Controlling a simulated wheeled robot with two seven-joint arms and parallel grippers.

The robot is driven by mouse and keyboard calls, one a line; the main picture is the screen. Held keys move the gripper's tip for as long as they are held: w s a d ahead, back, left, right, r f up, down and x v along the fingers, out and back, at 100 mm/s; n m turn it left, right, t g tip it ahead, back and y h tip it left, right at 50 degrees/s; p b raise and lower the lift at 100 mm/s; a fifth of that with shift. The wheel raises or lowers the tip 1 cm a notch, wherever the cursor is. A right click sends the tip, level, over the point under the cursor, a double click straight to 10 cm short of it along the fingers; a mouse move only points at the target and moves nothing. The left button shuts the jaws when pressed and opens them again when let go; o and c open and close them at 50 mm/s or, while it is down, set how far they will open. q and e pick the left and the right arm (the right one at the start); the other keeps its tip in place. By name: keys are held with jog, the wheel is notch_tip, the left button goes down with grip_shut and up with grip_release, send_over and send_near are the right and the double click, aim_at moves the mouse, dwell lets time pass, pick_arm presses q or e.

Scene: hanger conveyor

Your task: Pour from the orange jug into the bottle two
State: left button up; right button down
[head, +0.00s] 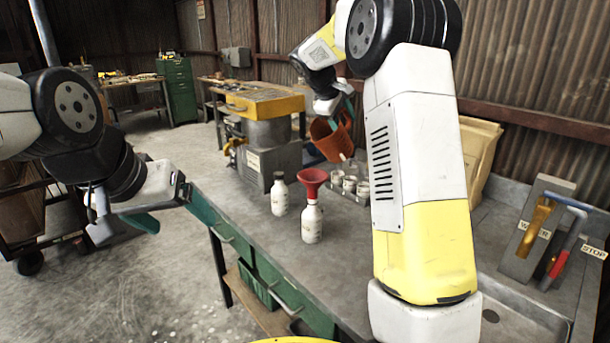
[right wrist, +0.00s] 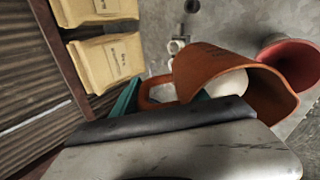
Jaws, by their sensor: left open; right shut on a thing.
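The orange jug (head: 331,138) is held in the air, tilted, above the bench near the red funnel. My right gripper (head: 335,103) is shut on its handle; the jug (right wrist: 225,75) fills the middle of the right wrist view, with a pale content inside. A white bottle (head: 311,224) stands upright on the bench with the red funnel (head: 313,179) in its mouth. The funnel also shows at the right wrist view's right edge (right wrist: 292,64). Another white bottle (head: 279,196) stands left of it without a funnel. The bottle labels are too small to read. My left gripper (head: 125,226) is open and empty, left of the bench.
A rack of small containers (head: 350,184) stands on the bench behind the funnel, partly hidden by my right arm. A grey and yellow machine (head: 262,130) stands at the back. A sink with a lever marked STOP (head: 569,243) is at the right.

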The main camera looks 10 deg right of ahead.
jog(key=shift+s+a+r+t+h, duration=0.15)
jog(key=shift+r+t+h, duration=0.2)
jog(key=shift+t+h, duration=0.25)
dwell(0.6)
jog(key=shift+s+a+r+t+h, duration=0.1)
jog(key=shift+s+a+t+h, duration=0.15)
jog(key=shift+h, duration=0.25)
jog(key=shift+a+r+t+h, duration=0.1)
jog(key=shift+t+h, duration=0.25)
jog(key=shift+h, duration=0.15)
dwell(0.8)
jog(key=shift+s+a+t+h, duration=0.4)
jog(key=shift+t+h, duration=0.2)
jog(key=shift+h, duration=0.1)
dwell(0.8)
jog(key=shift+s+a+f+t+h, duration=0.35)
jog(key=shift+s+a+t+h, duration=0.15)
jog(key=shift+a+t+h, duration=0.3)
dwell(1.4)
jog(key=shift+d, duration=0.1)
dwell(0.4)
jog(key=shift+w+d+r+g+y, duration=0.3)
jog(key=shift+w+d+g+y, duration=0.25)
jog(key=shift+d+g+y, duration=0.35)
jog(key=shift+w+d+g+y, duration=0.4)
jog(key=shift+g+y, duration=0.3)
jog(key=shift+y, duration=0.2)
